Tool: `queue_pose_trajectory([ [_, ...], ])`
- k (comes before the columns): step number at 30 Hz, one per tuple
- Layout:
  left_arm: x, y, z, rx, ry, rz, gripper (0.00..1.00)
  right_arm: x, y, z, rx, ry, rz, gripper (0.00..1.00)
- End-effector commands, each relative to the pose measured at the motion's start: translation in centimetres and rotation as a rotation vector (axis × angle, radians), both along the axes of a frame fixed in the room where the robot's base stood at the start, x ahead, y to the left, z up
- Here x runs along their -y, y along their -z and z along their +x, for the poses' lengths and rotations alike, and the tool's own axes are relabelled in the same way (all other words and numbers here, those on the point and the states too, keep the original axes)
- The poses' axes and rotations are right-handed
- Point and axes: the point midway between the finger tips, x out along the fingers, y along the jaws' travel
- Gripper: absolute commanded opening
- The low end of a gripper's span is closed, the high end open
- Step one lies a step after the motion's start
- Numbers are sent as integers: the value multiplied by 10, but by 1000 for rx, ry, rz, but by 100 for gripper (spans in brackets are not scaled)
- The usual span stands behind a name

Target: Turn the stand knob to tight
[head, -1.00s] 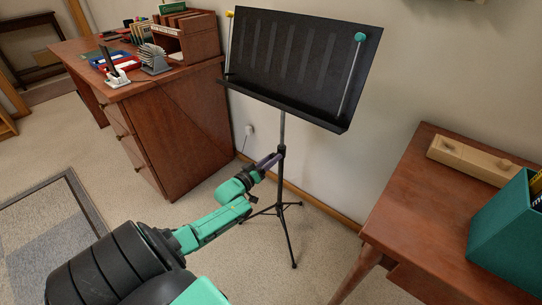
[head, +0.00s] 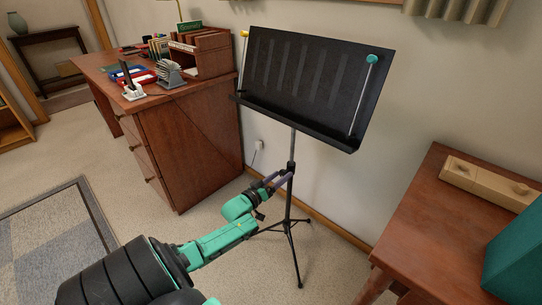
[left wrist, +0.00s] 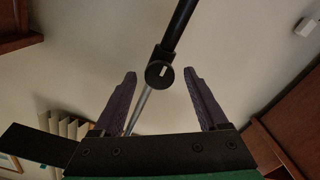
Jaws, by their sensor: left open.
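The black music stand (head: 310,85) stands upright on a tripod beside the wall. In the left wrist view its knob (left wrist: 160,73) is a small black disc with a pale mark, at the joint where the thick black tube meets the thin silver rod. My left gripper (head: 281,180) is at the stand's post, just below the collar. In the left wrist view its two purple fingers are open, one on each side of the knob, with a visible gap on both sides. The knob is too small to make out in the head view. My right gripper is not in view.
A wooden desk (head: 195,150) with books and trays stands left of the stand. A wooden table (head: 425,210) with a teal box (head: 515,265) is at the right. The carpet around the tripod is clear; a rug (head: 60,235) lies at the left.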

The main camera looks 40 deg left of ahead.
Motion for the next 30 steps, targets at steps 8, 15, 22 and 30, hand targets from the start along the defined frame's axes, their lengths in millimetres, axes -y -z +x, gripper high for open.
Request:
queue_pose_trajectory([
  [8, 2, -3, -67, -7, 0, -1, 76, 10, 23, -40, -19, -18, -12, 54],
  [15, 4, -1, -127, -4, 0, 0, 76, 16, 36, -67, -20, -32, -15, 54],
  [22, 4, 0, -141, -2, 1, 0, 76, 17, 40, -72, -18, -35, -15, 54],
  [30, 3, 0, -140, -2, 1, 0, 76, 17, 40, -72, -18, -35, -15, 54],
])
